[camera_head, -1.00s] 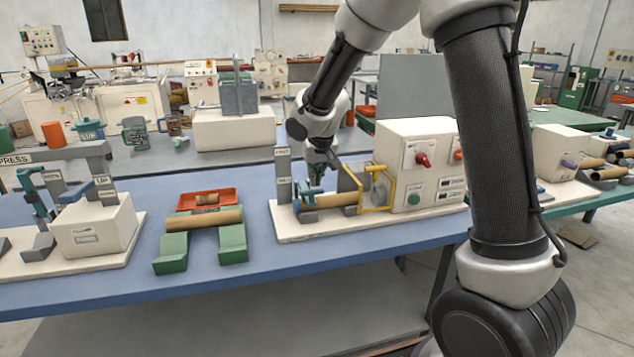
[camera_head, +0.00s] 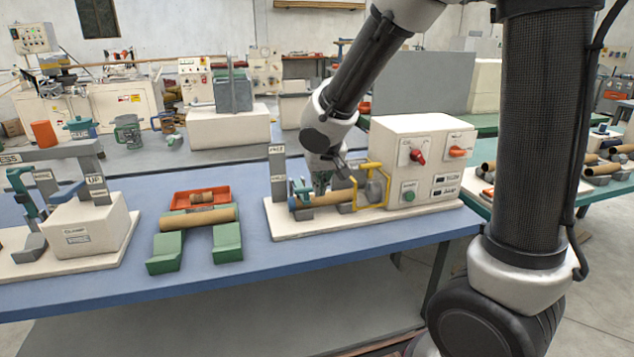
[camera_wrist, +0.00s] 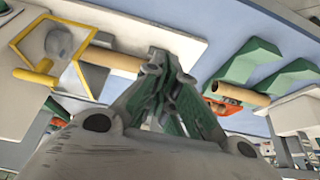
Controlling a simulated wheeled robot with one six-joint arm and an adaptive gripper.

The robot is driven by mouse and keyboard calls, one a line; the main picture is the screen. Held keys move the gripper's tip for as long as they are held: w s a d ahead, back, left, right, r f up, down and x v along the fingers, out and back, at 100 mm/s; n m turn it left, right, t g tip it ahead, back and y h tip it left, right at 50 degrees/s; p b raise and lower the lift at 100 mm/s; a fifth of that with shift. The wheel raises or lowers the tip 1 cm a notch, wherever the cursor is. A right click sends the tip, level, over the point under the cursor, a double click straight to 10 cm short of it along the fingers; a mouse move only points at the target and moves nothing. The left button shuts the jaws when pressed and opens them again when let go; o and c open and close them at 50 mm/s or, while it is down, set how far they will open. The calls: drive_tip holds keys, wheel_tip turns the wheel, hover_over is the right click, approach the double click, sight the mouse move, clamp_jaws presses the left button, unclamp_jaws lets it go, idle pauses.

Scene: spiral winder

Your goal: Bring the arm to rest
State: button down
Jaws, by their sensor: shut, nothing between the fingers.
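My arm reaches over the blue table to the winder, a cream machine (camera_head: 420,135) on a pale base plate. My gripper (camera_head: 322,188) points down by the brown tube (camera_head: 330,198) on the winder, left of the yellow guard frame (camera_head: 358,186). In the wrist view my gripper (camera_wrist: 165,58) has its green-padded fingers together at the tips, with nothing between them. The tube (camera_wrist: 118,60) and the yellow guard (camera_wrist: 36,74) lie to the left of the fingertips there. I cannot tell whether the fingertips touch the tube.
A green stand (camera_head: 228,243) carries another brown tube (camera_head: 198,220), with an orange tray (camera_head: 180,201) behind it. A press (camera_head: 95,225) stands at the left. A post (camera_head: 277,172) rises at the winder's left end. The blue table's front strip is clear.

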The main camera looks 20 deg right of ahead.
drive_tip(key=s+d+r, duration=0.3)
drive_tip(key=s+d, duration=0.2)
drive_tip(key=s, duration=0.3)
drive_tip(key=s+d+r, duration=0.4)
drive_tip(key=s+d, duration=0.1)
drive_tip(key=s, duration=0.3)
drive_tip(key=s+d+r, duration=0.4)
drive_tip(key=s+d, duration=0.1)
drive_tip(key=s, duration=0.4)
drive_tip(key=shift+d+g, duration=0.3)
drive_tip(key=shift+g, duration=0.1)
drive_tip(key=shift+s, duration=0.1)
